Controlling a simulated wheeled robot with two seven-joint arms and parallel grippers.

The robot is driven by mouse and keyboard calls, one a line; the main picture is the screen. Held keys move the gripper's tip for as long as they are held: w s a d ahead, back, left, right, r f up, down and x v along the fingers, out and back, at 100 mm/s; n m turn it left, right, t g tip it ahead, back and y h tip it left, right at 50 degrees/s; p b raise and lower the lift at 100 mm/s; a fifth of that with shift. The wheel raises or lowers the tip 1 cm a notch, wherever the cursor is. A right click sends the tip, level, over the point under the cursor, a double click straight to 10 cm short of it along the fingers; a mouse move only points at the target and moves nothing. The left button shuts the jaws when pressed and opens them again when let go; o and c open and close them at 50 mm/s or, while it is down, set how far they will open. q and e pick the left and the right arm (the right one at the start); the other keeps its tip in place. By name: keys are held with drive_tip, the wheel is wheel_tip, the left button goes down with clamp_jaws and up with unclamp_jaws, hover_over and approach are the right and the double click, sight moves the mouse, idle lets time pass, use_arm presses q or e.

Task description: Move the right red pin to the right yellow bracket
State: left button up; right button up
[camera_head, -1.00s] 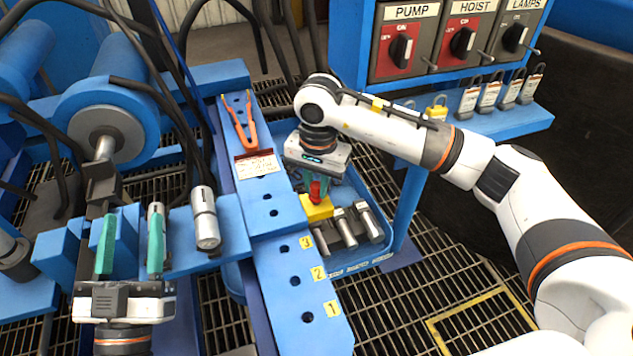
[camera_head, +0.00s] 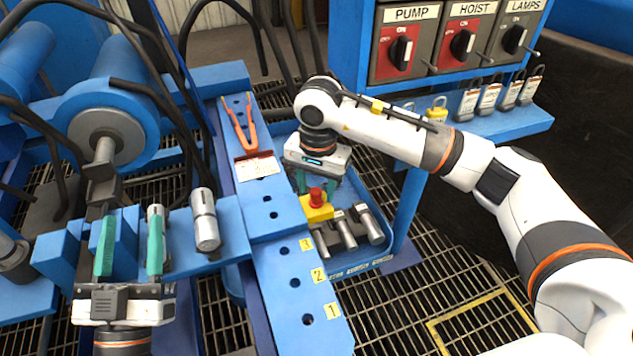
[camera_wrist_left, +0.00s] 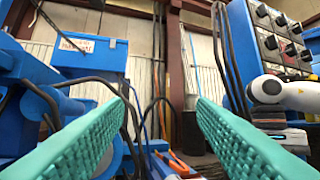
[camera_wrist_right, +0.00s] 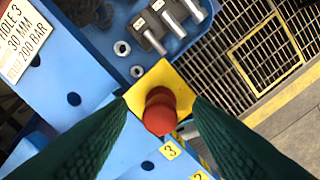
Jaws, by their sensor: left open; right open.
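A red pin (camera_head: 316,197) stands upright at the yellow bracket (camera_head: 318,213), by the near left part of the blue tray. How deep it sits in the bracket I cannot tell. My right gripper (camera_head: 317,187) is open just behind the pin in the head view. In the right wrist view the round red pin top (camera_wrist_right: 160,108) shows between the spread green fingers, with the yellow bracket (camera_wrist_right: 180,78) below it. My left gripper (camera_head: 130,222) is open and empty at the left, in front of the blue cylinder fixture. No second red pin or yellow bracket is seen.
The blue tray (camera_head: 362,264) also holds several grey metal pins (camera_head: 345,230). A blue beam (camera_head: 285,265) with numbered holes runs along its left, bearing orange-handled pliers (camera_head: 240,125). The switch panel (camera_head: 455,40) and a padlock shelf stand behind right.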

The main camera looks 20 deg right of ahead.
drive_tip(key=shift+r, duration=0.55)
use_arm(q)
wheel_tip(320, 180, down, 10)
drive_tip(key=a+g+y+p, duration=0.1)
drive_tip(key=g+y+p, duration=0.1)
drive_tip(key=g, duration=0.5)
drive_tip(key=shift+w+a+p, duration=0.25)
drive_tip(key=shift+w+p, duration=0.05)
drive_tip(key=shift+p, duration=0.1)
use_arm(e)
wheel_tip(320, 180, up, 11)
drive_tip(key=shift+s+d, duration=0.1)
